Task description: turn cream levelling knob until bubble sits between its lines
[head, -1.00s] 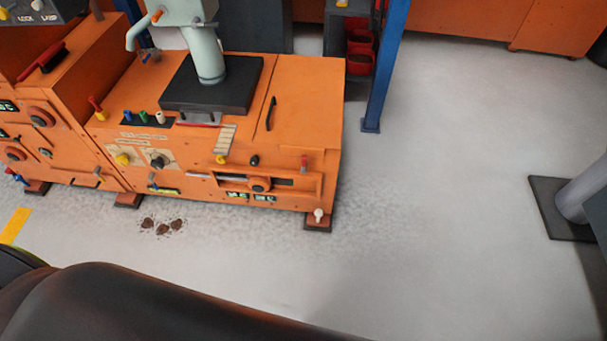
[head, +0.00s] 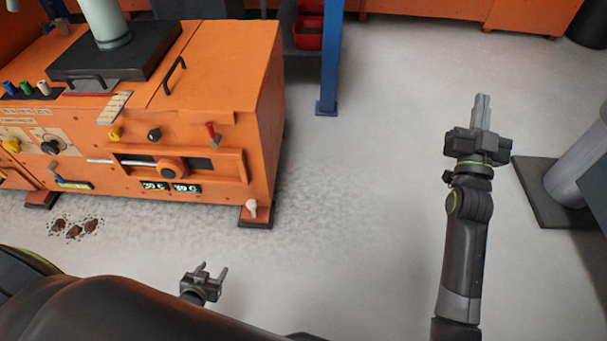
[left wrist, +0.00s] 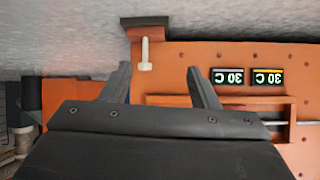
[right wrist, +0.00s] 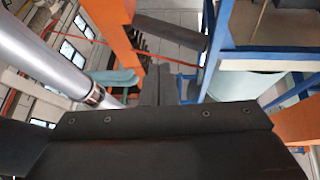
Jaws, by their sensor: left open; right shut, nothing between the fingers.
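The cream knob (head: 251,207) sits at the foot of the orange machine's near right corner. It also shows upside down in the left wrist view (left wrist: 146,55), between the finger lines and beyond the tips. My left gripper (head: 214,268) is open and empty, low and in front of the knob, apart from it. My right gripper (head: 482,103) is shut and empty, out to the right over the bare floor. A small yellow-green strip (head: 74,184) is low on the machine front. I cannot make out a bubble or lines in it.
The orange machine (head: 225,90) fills the left, with a red-handled lever (head: 212,134), a dark round knob (head: 171,173) and displays on its front. A blue post (head: 329,60) stands behind. A grey pillar on a dark plate (head: 545,190) is at right. The floor between is clear.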

